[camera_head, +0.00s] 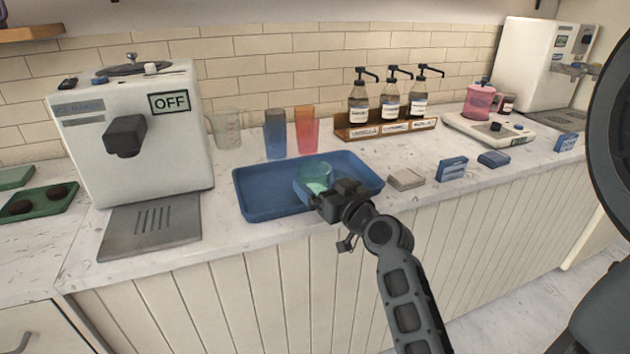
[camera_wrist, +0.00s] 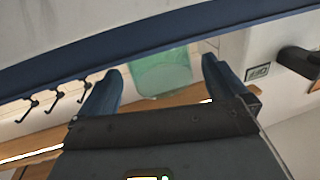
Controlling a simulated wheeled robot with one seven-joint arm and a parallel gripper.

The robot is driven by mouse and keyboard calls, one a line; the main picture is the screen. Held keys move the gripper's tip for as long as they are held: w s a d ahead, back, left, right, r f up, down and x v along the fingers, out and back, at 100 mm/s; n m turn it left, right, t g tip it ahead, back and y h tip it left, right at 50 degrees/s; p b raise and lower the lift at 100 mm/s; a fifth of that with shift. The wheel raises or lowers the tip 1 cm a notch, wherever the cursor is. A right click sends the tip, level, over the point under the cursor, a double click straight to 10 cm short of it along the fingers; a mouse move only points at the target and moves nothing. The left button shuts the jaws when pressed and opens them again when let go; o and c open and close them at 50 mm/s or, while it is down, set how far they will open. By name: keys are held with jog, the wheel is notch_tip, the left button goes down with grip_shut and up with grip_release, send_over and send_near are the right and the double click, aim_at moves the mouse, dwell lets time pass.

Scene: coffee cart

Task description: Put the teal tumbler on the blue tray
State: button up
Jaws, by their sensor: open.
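The teal tumbler (camera_head: 315,171) is see-through and stands upright over the middle of the blue tray (camera_head: 262,208), seemingly resting on it. My gripper (camera_head: 319,190) is at the tumbler's near side, low over the tray, and hides part of it. In the wrist view my open gripper (camera_wrist: 160,78) has the tumbler (camera_wrist: 162,72) between its two blue fingers, with a gap visible on each side. The tray (camera_wrist: 150,40) crosses the top of that view. The exact contact of the tumbler's base with the tray is hard to see.
A blue cup (camera_head: 275,135), a red cup (camera_head: 306,130) and a clear pitcher (camera_head: 227,130) stand behind the tray. The syrup rack (camera_head: 386,129), coasters (camera_head: 406,179) and blue boxes (camera_head: 452,168) are at right.

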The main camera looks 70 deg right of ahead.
jog(key=b+v, duration=0.2)
jog(key=v, duration=0.6)
jog(key=shift+s+a, duration=0.15)
jog(key=shift+s, duration=0.05)
